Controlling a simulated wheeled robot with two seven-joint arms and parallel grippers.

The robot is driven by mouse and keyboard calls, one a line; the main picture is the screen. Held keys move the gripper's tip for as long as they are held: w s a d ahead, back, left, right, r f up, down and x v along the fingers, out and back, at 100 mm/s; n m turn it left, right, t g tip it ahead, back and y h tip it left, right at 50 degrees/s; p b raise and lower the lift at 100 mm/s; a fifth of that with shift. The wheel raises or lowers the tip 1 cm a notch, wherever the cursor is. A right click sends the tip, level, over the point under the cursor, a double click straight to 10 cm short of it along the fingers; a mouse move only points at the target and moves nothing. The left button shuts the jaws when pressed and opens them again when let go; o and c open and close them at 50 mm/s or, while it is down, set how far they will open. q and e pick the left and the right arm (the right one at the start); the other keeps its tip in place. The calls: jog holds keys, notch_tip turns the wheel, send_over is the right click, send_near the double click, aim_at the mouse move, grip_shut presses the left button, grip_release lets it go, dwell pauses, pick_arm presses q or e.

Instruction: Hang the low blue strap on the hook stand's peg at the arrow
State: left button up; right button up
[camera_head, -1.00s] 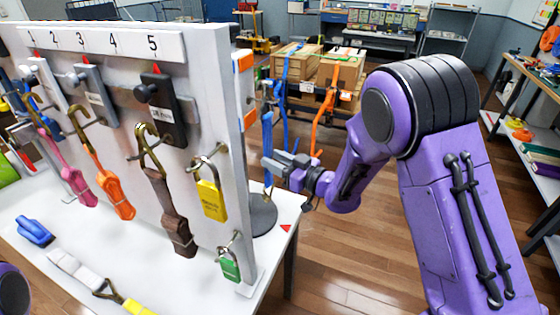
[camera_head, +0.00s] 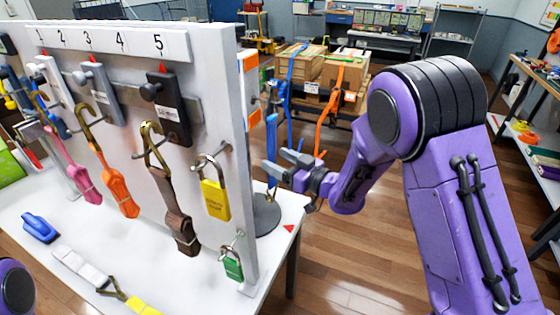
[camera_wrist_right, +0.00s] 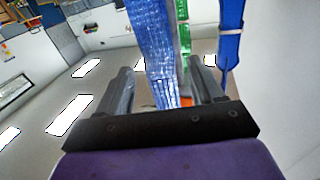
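A blue strap (camera_head: 271,135) hangs upright behind the right edge of the white panel, above the grey round base (camera_head: 266,214) of a stand. A red arrow mark (camera_head: 289,228) lies on the table beside that base. The stand's peg is hidden. My right gripper (camera_head: 279,165) is at the strap's lower part, with its fingers apart. In the right wrist view a wide blue strap (camera_wrist_right: 152,45) runs between the spread fingers, with gaps at the sides; contact is not clear. My left gripper is out of view.
The white panel (camera_head: 222,110) holds pink, orange (camera_head: 120,192) and brown straps (camera_head: 178,220) on hooks, plus yellow (camera_head: 214,200) and green padlocks. In the wrist view a green strap (camera_wrist_right: 184,38) and another blue strap (camera_wrist_right: 231,40) hang close by. Strapped boxes stand behind; floor to the right is clear.

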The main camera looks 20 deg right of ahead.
jog(key=shift+s+d+f, duration=0.1)
jog(key=shift+s+d, duration=0.1)
jog(key=shift+s, duration=0.1)
jog(key=shift+s+d+f+m+t+h+b, duration=0.6)
jog(key=shift+s+d+m+h+b, duration=1.35)
jog(key=shift+s+d, duration=1.65)
jog(key=s+d+f+m+g+h, duration=0.1)
jog(key=s+f+m+g+h, duration=0.2)
jog(key=f, duration=0.6)
jog(key=s+d+f+m+g+h, duration=0.1)
jog(key=s+f+m+g+h, duration=0.15)
jog(key=f, duration=0.65)
jog(key=s+a+f+m+g+h, duration=0.1)
jog(key=s+f+g, duration=0.3)
jog(key=s+f, duration=0.5)
jog(key=s+a+f+m+g+h, duration=0.1)
jog(key=s+f+g, duration=0.3)
jog(key=s+f, duration=0.6)
jog(key=s+a, duration=0.1)
jog(key=s, duration=0.4)
jog(key=shift+a+f+m+b, duration=0.2)
jog(key=shift+a+m+b, duration=0.1)
jog(key=shift+a+b, duration=0.05)
